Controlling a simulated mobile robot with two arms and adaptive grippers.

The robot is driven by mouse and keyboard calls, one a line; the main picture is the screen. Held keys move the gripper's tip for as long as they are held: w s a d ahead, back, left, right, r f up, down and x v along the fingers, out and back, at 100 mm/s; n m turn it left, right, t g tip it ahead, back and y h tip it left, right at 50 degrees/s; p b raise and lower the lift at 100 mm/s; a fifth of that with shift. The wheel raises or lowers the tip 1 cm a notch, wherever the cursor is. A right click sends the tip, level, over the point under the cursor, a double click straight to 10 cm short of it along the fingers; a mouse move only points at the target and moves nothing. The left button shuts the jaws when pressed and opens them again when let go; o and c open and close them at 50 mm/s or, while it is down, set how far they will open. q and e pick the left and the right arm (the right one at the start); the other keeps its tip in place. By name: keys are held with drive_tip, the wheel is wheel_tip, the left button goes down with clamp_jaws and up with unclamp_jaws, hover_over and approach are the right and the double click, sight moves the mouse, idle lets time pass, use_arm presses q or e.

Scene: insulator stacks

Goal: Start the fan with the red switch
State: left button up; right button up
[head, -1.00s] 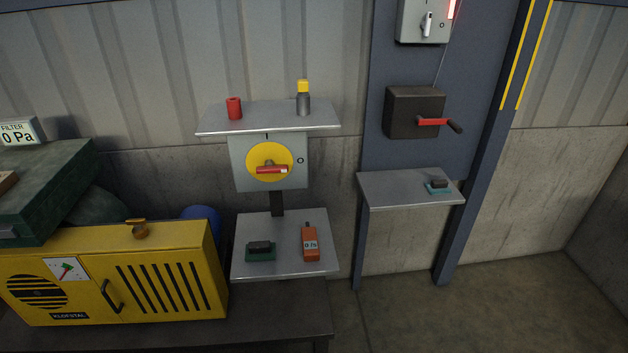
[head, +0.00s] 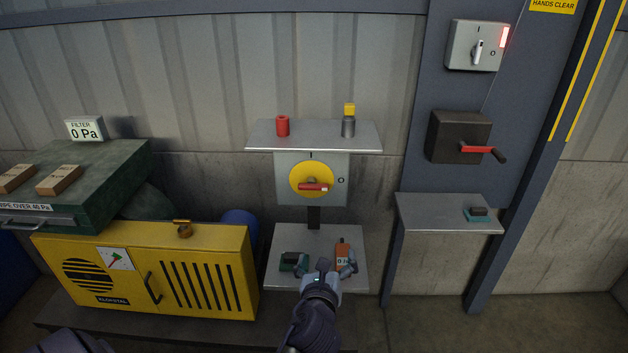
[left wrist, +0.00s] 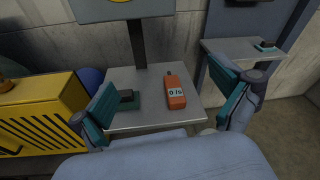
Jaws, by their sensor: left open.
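The red switch (head: 314,187) is a red handle on a yellow disc (head: 311,171), mounted on a grey box (head: 340,197) on a post. The handle lies sideways, its pale tip toward the O mark at the right; an I mark is above. My left gripper (head: 326,268) is open and empty, below the switch box, in front of the lower shelf (head: 318,237). In the left wrist view its fingers (left wrist: 165,108) spread wide, with an orange meter (left wrist: 175,91) and a dark block on a green base (left wrist: 126,100) beyond, between them. I see no fan that I can name surely.
An upper shelf (head: 262,133) holds a red cylinder (head: 282,126) and a yellow-topped grey cylinder (head: 348,127). A yellow cabinet (head: 205,237) stands left. At right are a black box with a red crank (head: 476,149), another grey switch box (head: 460,45) and a side shelf (head: 440,204).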

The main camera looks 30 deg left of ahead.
sight(313, 187)
use_arm(q)
wheel_tip(313, 187, up, 10)
drive_tip(key=s+a+m+y, duration=0.2)
drive_tip(key=a+y, duration=0.1)
drive_tip(key=shift+t, duration=0.3)
drive_tip(key=p+x, duration=0.2)
drive_tip(key=x, duration=1)
drive_tip(key=shift+w+d+r, duration=0.1)
drive_tip(key=shift+d+r, duration=0.05)
drive_tip(key=shift+d, duration=0.05)
drive_tip(key=shift+w+a, duration=0.35)
drive_tip(key=shift+w, duration=0.2)
drive_tip(key=shift+h, duration=0.3)
drive_tip(key=c, duration=1.2)
